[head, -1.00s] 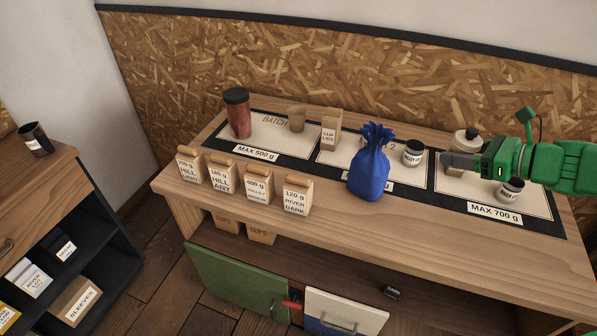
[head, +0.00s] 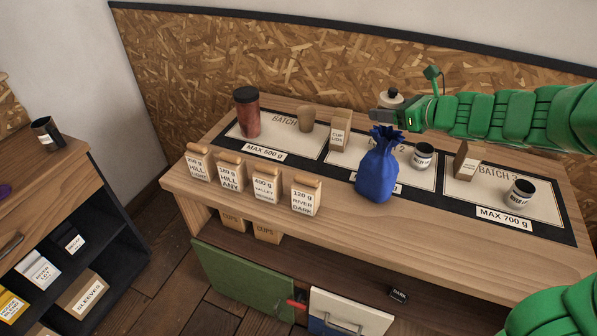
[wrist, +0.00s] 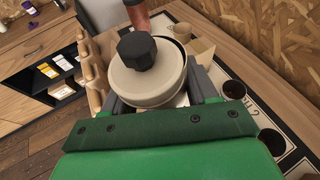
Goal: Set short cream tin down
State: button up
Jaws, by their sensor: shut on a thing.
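The short cream tin (head: 388,98) with a black knob on its lid is held by my gripper (head: 384,115), above the back of the middle section of the table. In the wrist view, the cream tin (wrist: 150,85) sits between the two fingers of my gripper (wrist: 160,90), seen from above with its lid up. My gripper is shut on it. The lower part of the tin is hidden by the fingers in the head view.
A blue tied sack (head: 377,170) and a dark jar (head: 423,156) stand in the middle section. A box (head: 466,160) and jar (head: 520,194) stand right.

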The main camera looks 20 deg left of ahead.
jog(key=s+a+f, duration=0.1)
jog(key=a, duration=2.2)
jog(key=shift+g, duration=0.3)
notch_tip(320, 180, down, 24)
jog(key=shift+s+d+r, duration=0.1)
jog(key=shift+d+r, duration=0.05)
jog(key=shift+r, duration=0.1)
jog(key=shift+f, duration=0.1)
jog(key=o, duration=1.4)
jog(key=shift+o, duration=0.2)
jog(key=shift+d+r, duration=0.2)
jog(key=shift+d, duration=0.1)
jog(key=shift+v, duration=3.5)
